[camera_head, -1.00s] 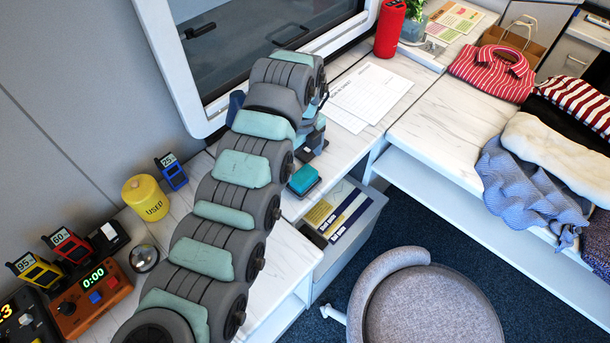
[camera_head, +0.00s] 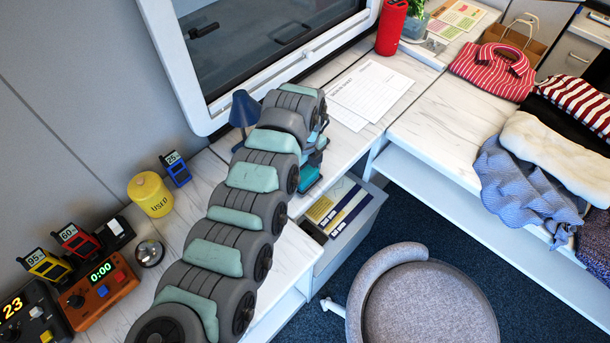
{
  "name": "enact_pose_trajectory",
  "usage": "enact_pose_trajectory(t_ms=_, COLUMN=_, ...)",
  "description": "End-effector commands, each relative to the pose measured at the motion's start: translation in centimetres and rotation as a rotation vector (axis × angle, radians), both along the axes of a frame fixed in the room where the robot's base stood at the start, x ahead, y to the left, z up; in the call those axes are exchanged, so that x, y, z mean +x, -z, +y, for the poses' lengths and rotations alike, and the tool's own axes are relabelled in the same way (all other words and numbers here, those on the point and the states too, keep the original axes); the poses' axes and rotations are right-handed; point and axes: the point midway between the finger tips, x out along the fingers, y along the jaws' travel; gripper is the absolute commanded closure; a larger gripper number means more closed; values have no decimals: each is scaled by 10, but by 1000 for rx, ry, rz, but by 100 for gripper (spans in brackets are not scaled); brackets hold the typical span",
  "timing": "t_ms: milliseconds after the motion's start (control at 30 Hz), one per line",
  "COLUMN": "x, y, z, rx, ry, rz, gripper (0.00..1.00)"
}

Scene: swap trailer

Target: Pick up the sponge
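The teal sponge (camera_head: 311,172) lies on the white desk (camera_head: 345,152), near its front edge. Only part of it shows, because the end of my arm covers its upper and left side. My gripper (camera_head: 316,152) is at the far end of the thick grey and teal arm, over or right beside the sponge. The fingers are mostly hidden behind the arm links. I cannot tell whether they touch the sponge or whether they are open.
A dark blue cone-shaped object (camera_head: 243,108) stands left of my arm's end. A yellow canister (camera_head: 151,194) and several timers (camera_head: 100,285) stand at left. Papers (camera_head: 371,94) lie beyond my gripper. A grey chair (camera_head: 428,300) stands in front of the desk.

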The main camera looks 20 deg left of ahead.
Motion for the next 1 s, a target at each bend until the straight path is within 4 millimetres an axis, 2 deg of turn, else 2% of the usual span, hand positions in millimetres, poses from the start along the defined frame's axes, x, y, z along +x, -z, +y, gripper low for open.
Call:
enact_pose_trajectory(t_ms=67, x=0, y=0, z=0, rx=0, ry=0, rz=0, gripper=29)
enact_pose_trajectory(t_ms=600, x=0, y=0, z=0, rx=-1, ry=0, rz=0, gripper=71)
enact_pose_trajectory(t_ms=867, x=0, y=-1, z=0, rx=0, ry=0, rz=0, gripper=72)
enact_pose_trajectory(t_ms=1000, x=0, y=-9, z=1, rx=0, ry=-1, rz=-1, gripper=72)
